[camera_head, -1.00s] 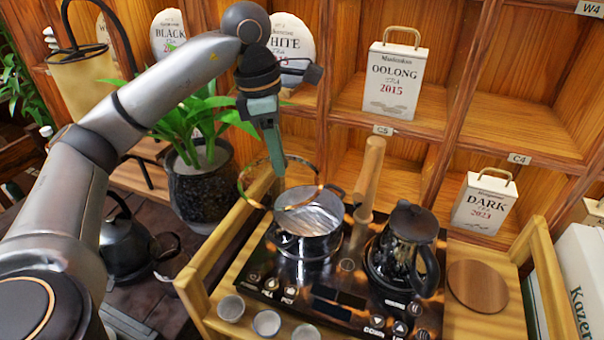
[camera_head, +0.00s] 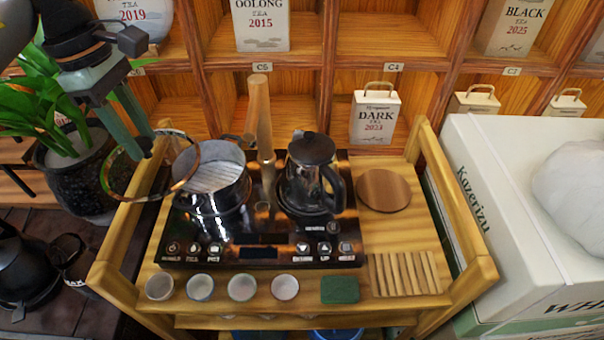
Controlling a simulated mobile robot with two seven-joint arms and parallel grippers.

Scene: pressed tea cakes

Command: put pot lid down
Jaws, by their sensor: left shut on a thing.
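My left gripper (camera_head: 144,148) comes in from the upper left and is shut on the pot lid (camera_head: 148,192), a clear glass disc with a brown rim. The lid is tilted and held in the air, left of the pot and overlapping its left edge in the picture. The steel pot (camera_head: 212,203) stands uncovered on the left of the black cooktop (camera_head: 258,238); a pale ribbed surface shows inside it. Whether the lid touches the pot I cannot tell. My right gripper is not in view.
A dark glass kettle (camera_head: 310,182) stands on the cooktop's right, with an upright wooden handle (camera_head: 259,120) behind. A round wooden board (camera_head: 384,190), a slatted wooden rack (camera_head: 405,273), a green block (camera_head: 340,289) and several small cups (camera_head: 241,287) occupy the cart. White boxes (camera_head: 500,215) stand at right.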

